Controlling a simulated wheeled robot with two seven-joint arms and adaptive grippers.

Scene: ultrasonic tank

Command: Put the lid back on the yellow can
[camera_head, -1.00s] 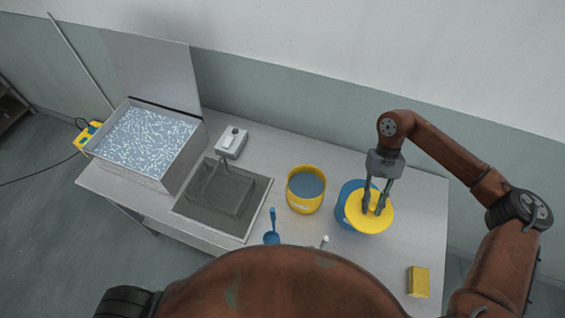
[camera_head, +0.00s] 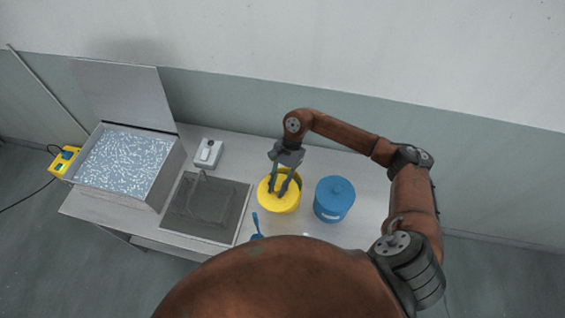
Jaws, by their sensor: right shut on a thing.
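The yellow can (camera_head: 298,206) stands on the table, its upper part mostly covered by the yellow lid (camera_head: 268,199). My right gripper (camera_head: 279,188) is shut on the lid and holds it over the can. The lid looks shifted toward the left front, and a strip of the can's inner wall shows at the back right. I cannot tell whether the lid touches the rim. My left gripper is not in view.
A blue can with a blue lid (camera_head: 334,202) stands close on the right. A sink (camera_head: 206,208), a small grey-white device (camera_head: 207,153) and an open tank of liquid (camera_head: 127,160) are to the left. A blue tool (camera_head: 256,226) lies in front.

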